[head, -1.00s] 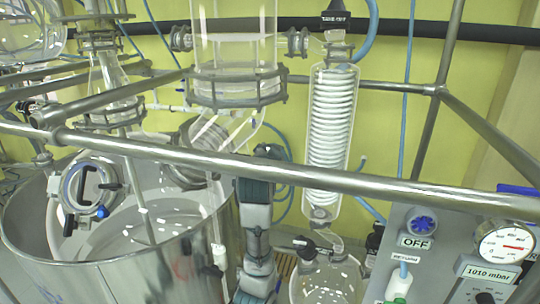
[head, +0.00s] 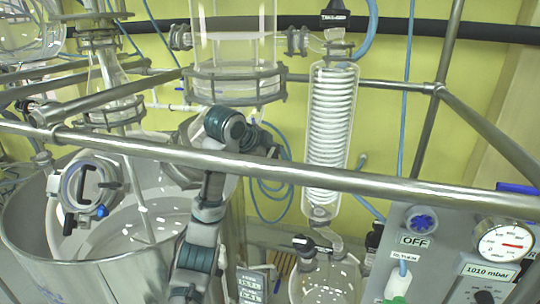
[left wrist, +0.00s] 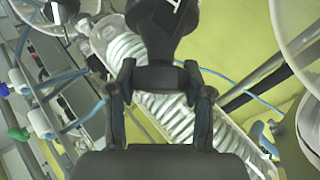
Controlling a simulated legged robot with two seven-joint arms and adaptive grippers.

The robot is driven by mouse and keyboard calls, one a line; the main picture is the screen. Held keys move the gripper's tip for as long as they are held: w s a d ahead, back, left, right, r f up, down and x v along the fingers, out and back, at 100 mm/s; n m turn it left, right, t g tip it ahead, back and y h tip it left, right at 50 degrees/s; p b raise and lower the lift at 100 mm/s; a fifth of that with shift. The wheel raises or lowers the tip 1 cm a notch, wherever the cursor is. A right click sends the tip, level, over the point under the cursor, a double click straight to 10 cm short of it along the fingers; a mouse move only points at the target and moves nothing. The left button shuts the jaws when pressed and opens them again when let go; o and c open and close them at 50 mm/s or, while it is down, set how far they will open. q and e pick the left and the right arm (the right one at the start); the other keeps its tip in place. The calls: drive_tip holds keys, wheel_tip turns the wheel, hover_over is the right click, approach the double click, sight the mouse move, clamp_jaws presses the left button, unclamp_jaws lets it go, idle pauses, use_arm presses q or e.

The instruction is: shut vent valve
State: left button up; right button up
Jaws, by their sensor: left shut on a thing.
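In the left wrist view a black valve handle (left wrist: 165,25) with a white mark stands at the top centre, ahead of my palm. I take it for the vent valve, but its label is not readable. My left gripper (left wrist: 160,76) is shut on its dark lower part, with one finger at each side. In the head view my left gripper (head: 264,145) is small and partly hidden, behind the front rail and below the clear glass cylinder. The valve in its grasp cannot be made out there. My right gripper is not in view.
A steel rail (head: 385,184) crosses in front of my left arm. A coil condenser (head: 331,130) stands right of the gripper, with a black take-off valve (head: 335,19) above it. A steel vessel (head: 30,225) is at left, and a gauge panel (head: 437,270) at right.

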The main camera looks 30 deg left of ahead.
use_arm(q)
drive_tip(key=m+g+h, duration=0.1)
drive_tip(key=m+g, duration=0.2)
drive_tip(key=shift+f+m, duration=0.15)
drive_tip(key=shift+m, duration=0.15)
drive_tip(key=shift+m+g, duration=0.4)
drive_tip(key=shift+f, duration=0.15)
drive_tip(key=o, duration=1.2)
drive_tip(key=shift+c, duration=0.2)
drive_tip(key=shift+w, duration=0.15)
drive_tip(key=shift+r, duration=0.2)
